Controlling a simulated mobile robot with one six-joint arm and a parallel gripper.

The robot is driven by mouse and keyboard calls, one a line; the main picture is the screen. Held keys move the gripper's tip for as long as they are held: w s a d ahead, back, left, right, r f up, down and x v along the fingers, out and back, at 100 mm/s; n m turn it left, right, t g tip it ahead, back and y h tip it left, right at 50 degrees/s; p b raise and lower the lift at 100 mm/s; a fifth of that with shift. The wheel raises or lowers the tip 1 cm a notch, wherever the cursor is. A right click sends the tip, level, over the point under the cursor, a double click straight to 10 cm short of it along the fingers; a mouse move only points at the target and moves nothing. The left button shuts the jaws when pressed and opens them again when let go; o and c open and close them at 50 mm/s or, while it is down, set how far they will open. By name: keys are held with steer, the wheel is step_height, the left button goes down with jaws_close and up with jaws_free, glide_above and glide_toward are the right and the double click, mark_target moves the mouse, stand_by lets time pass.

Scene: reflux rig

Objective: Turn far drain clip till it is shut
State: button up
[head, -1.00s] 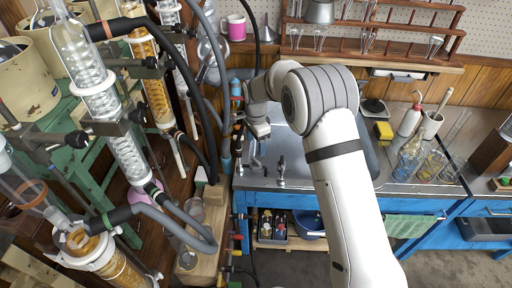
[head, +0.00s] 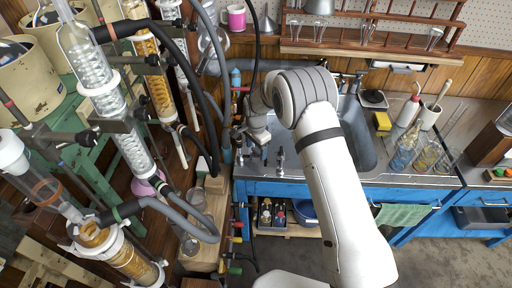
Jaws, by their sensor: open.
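My gripper (head: 251,146) is in the head view at the left end of the sink, pointing down beside the upright drain pipe. It is open, with nothing seen between its fingers. The blue pipe (head: 226,143) stands just left of it. A red lever (head: 240,89) sits on the pipe behind my gripper, below a blue fitting (head: 236,77). Several small coloured levers, one of them yellow (head: 237,240), sit lower on the line in front of the blue bench. I cannot tell which part is the far drain clip, or whether it is shut; my wrist covers part of this area.
Glass condensers (head: 105,95) with dark hoses crowd the left. Glassware and a white bottle (head: 408,110) stand on the right bench. Open floor lies at the lower right.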

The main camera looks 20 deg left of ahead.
steer(key=shift+c, duration=0.5)
steer(key=c, duration=0.9)
steer(key=shift+f+m+b, duration=0.1)
steer(key=shift+m+b, duration=0.3)
steer(key=shift+b, duration=0.05)
steer(key=m+b, duration=0.2)
steer(key=shift+f+m, duration=0.1)
steer(key=shift+m, duration=0.2)
steer(key=m+b, duration=0.3)
steer(key=m, duration=0.2)
steer(key=shift+m+b, duration=0.3)
steer(key=shift+m, duration=0.1)
steer(key=shift+r, duration=0.2)
steer(key=o, duration=1)
